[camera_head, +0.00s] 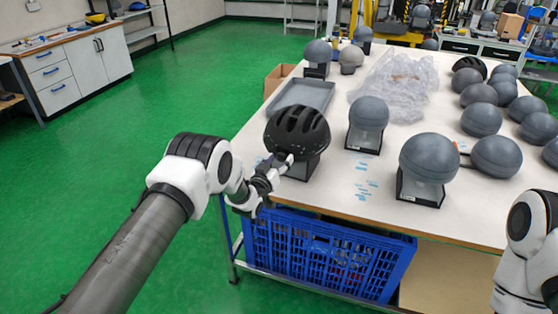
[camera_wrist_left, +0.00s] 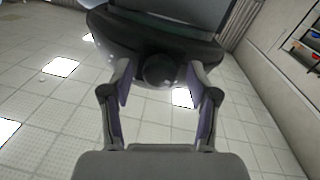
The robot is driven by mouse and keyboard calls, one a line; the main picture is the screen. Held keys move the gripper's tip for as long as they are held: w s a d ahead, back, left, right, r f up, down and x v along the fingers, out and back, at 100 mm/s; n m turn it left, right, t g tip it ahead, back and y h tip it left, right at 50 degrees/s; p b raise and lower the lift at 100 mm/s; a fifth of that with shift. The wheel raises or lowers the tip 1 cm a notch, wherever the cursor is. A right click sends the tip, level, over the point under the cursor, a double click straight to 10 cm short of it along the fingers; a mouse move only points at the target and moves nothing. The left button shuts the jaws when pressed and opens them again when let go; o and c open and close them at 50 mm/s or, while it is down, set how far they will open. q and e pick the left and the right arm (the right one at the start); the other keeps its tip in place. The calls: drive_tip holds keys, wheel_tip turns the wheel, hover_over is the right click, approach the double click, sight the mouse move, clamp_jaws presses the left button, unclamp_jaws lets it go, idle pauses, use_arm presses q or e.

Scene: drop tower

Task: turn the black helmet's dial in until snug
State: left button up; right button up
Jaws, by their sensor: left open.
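The black helmet (camera_head: 298,128) with vents sits on a headform stand near the table's left front edge. My left gripper (camera_head: 282,165) reaches to the helmet's lower edge from the front left. In the left wrist view, the round dark dial (camera_wrist_left: 159,70) shows at the helmet's rim (camera_wrist_left: 208,50). My left gripper (camera_wrist_left: 160,80) is open, with one finger on either side of the dial. Gaps show between the finger pads and the dial. In the head view the dial is hidden by the gripper. My right arm shows at the lower right; its gripper is out of view.
Grey headforms on stands (camera_head: 368,115) (camera_head: 428,160) stand to the right on the table (camera_head: 330,190). A grey tray (camera_head: 305,95) lies behind the helmet, and clear plastic wrap (camera_head: 395,85) lies beyond. A blue crate (camera_head: 320,255) sits below the tabletop.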

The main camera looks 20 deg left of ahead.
use_arm(q)
drive_tip(key=shift+c, duration=0.4)
clamp_jaws()
drive_tip(key=shift+f+m+b, duration=0.2)
drive_tip(key=shift+m+b, duration=1.1)
drive_tip(key=shift+b, duration=0.05)
drive_tip(key=m+b, duration=0.2)
drive_tip(key=m, duration=0.1)
drive_tip(key=shift+b, duration=0.4)
drive_tip(key=m+b, duration=0.2)
drive_tip(key=m, duration=0.1)
drive_tip(key=shift+m+b, duration=0.35)
drive_tip(key=shift+m, duration=0.05)
drive_tip(key=shift+d+r+m+y+b, duration=0.15)
drive_tip(key=shift+m+y+b, duration=0.15)
drive_tip(key=shift+m+b, duration=1.15)
drive_tip(key=shift+m+p, duration=0.3)
drive_tip(key=shift+m, duration=0.15)
